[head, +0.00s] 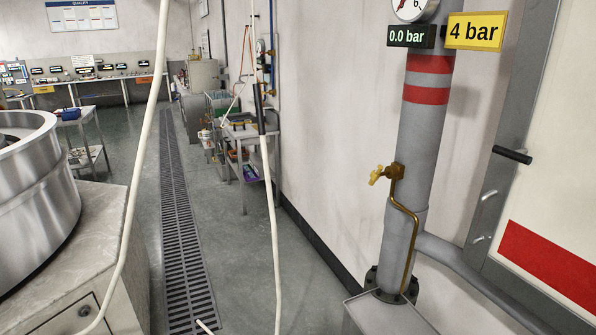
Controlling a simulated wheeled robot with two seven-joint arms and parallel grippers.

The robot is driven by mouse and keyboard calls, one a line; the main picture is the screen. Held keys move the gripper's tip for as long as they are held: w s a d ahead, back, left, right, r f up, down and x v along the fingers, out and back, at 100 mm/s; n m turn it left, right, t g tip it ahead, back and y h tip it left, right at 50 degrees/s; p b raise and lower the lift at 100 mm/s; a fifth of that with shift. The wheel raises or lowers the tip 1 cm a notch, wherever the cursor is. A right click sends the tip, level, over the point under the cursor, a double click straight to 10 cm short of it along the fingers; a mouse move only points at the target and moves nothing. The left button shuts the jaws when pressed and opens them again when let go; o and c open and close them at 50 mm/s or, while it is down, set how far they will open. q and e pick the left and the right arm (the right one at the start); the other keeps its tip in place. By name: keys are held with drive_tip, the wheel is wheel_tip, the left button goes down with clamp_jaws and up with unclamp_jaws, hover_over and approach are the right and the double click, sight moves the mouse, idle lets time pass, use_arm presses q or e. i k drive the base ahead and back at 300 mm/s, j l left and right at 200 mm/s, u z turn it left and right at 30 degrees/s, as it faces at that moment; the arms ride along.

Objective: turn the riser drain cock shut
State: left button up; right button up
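The riser (423,130) is a thick grey vertical pipe with two red bands, standing by the wall at right. The drain cock (397,171) is a small brass fitting on its left side, at mid-height. Its yellowish handle (377,175) points left, out from the riser. I cannot tell from the handle whether the cock is open or shut. A thin brass drain tube (415,228) bends down from it along the riser to the base flange. Neither of my grippers is in view.
A gauge (414,8), a display reading 0.0 bar (411,37) and a yellow 4 bar sign (476,31) are at the riser's top. A grey cabinet with a black handle (512,155) stands right.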

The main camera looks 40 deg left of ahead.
sight(375, 174)
drive_tip(key=j+u, duration=0.2)
drive_tip(key=u, duration=0.15)
drive_tip(key=j+u, duration=0.35)
drive_tip(key=k+l, duration=0.05)
drive_tip(key=l, duration=0.05)
